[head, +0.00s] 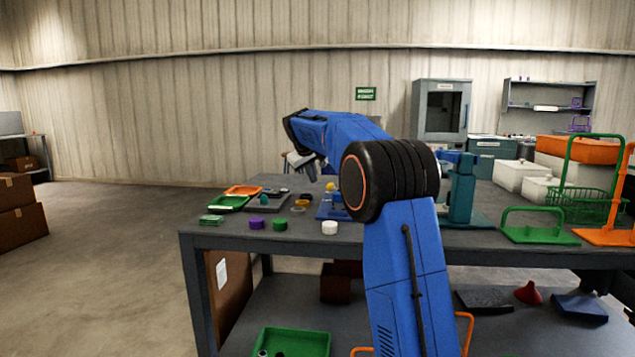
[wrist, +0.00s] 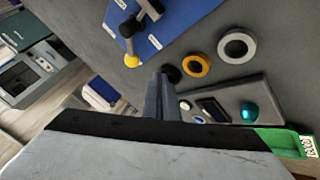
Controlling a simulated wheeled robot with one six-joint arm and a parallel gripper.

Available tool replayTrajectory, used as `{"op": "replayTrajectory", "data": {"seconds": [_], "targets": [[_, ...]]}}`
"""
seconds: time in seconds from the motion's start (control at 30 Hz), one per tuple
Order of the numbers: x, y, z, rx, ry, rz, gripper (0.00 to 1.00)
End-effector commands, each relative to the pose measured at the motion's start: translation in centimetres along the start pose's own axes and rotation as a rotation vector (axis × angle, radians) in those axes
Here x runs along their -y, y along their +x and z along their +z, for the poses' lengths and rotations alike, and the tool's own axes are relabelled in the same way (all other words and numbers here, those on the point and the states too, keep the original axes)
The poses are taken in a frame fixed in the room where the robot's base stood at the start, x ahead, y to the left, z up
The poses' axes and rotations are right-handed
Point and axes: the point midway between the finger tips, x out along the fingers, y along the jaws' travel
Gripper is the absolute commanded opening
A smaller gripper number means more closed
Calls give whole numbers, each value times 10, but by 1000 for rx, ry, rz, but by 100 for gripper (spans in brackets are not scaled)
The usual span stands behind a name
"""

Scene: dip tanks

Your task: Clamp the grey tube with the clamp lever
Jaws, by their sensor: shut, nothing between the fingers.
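A blue plate (wrist: 185,20) carries a clamp with a dark grey lever (wrist: 130,30) that ends in a yellow knob (wrist: 132,61). The knob (head: 330,186) and part of the blue plate (head: 327,212) also show in the head view. A short dark grey cylinder on the plate, perhaps the grey tube (wrist: 150,8), is cut by the top edge of the wrist view; I cannot tell whether it is clamped. My gripper (wrist: 160,82) is shut and empty above the table, beside the knob and apart from it. In the head view my arm hides much of the clamp.
Grey (wrist: 237,46), yellow (wrist: 197,65) and black rings lie near the plate. Purple, green and white caps (head: 330,228) stand along the front edge. A teal stand (head: 463,190) is right of my arm.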

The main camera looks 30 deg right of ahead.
Motion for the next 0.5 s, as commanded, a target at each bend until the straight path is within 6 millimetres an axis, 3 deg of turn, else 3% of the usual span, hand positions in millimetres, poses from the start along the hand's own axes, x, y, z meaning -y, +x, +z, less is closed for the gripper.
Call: {"op": "replayTrajectory", "data": {"seconds": [0.5], "targets": [[0, 89, 1, 3, 0, -1, 0]]}}
